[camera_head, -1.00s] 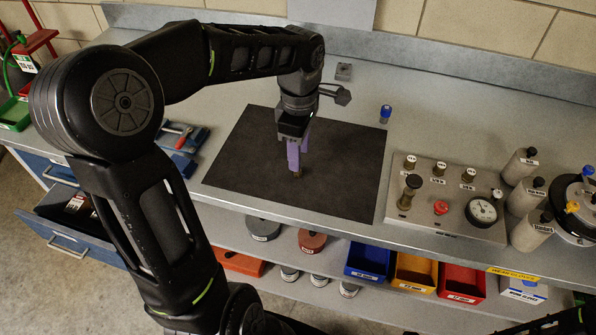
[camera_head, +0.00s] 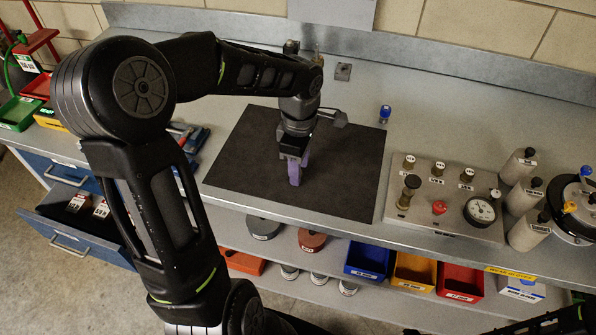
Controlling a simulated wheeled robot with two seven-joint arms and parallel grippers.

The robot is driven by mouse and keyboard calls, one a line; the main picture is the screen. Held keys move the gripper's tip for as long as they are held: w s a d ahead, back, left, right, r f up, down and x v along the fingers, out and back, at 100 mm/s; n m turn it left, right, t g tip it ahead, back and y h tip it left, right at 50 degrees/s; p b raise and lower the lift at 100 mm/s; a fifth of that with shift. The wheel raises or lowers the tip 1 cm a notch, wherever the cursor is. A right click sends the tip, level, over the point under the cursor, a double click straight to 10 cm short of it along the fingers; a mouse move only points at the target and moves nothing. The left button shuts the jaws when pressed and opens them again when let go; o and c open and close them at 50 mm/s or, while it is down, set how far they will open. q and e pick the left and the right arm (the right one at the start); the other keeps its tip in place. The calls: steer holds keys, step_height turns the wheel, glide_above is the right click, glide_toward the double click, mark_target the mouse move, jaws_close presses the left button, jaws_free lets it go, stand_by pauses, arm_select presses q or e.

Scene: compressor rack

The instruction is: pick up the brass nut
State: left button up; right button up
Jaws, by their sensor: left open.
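My left gripper (camera_head: 294,181) points down at the dark mat (camera_head: 235,165) on the bench, near the mat's middle. Its purple fingers are at or just above the mat surface. They are seen nearly edge-on, so the gap between them does not show. I cannot make out the brass nut now. The fingers and wrist cover the spot around the fingertips, where a small brownish thing showed earlier. My right gripper is not in view.
A valve panel (camera_head: 450,208) with a gauge stands right of the mat, beside grey bottles (camera_head: 524,232). A small blue-capped item (camera_head: 385,113) stands behind the mat's right edge. Coloured bins (camera_head: 413,271) sit on the shelf below. The mat's right part is clear.

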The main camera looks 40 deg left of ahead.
arm_select(q)
steer(key=shift+c, duration=0.4)
jaws_close()
step_height(320, 180, up, 10)
steer(key=shift+b, duration=0.35)
stand_by(0.4)
stand_by(0.8)
